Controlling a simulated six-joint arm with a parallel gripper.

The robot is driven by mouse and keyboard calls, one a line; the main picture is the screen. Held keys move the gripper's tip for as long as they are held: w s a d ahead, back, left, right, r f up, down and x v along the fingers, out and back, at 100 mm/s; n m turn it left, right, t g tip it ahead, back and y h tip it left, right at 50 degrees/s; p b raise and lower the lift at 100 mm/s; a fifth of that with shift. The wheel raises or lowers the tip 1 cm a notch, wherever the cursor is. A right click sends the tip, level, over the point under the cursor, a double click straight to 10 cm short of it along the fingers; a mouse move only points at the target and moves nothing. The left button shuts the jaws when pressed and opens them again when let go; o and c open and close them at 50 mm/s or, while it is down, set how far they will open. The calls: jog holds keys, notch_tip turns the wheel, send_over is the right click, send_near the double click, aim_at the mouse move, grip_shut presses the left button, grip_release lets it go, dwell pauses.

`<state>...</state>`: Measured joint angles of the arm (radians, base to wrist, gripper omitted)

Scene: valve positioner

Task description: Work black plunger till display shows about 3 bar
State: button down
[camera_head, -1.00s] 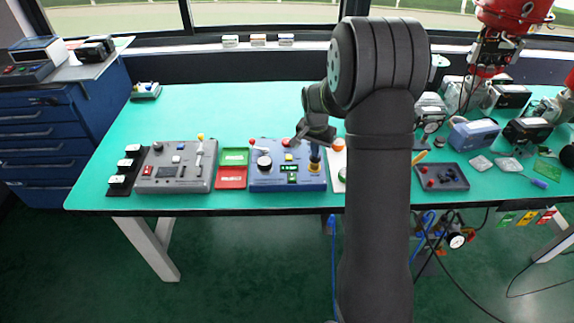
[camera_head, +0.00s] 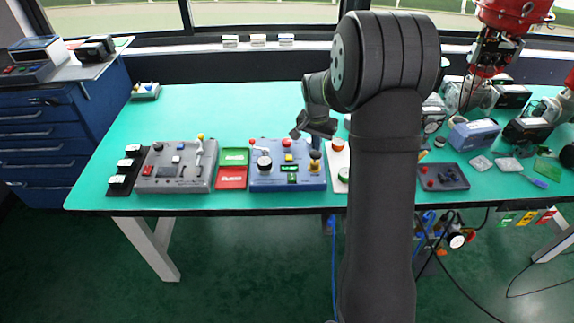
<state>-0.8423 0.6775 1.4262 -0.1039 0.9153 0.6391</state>
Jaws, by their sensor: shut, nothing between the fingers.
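The blue control box (camera_head: 268,184) stands near the front edge of the green table. The black plunger (camera_head: 315,155) sits upright at the box's right end, above a yellow collar (camera_head: 314,167). A small display (camera_head: 289,168) with green figures is on the box; its reading is too small to make out. My gripper (camera_head: 296,134) is shut and empty. In the picture it is above and slightly left of the plunger, apart from it. My arm hides part of the table to the right.
A white panel (camera_head: 339,160) with a green button is close on the right. The table behind is clear.

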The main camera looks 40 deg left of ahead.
aim_at(316, 153)
dwell(0.3)
jog(key=shift+f, duration=1.55)
dwell(0.8)
jog(key=shift+r, duration=1.55)
jog(key=shift+r, duration=0.1)
jog(key=shift+r, duration=2.45)
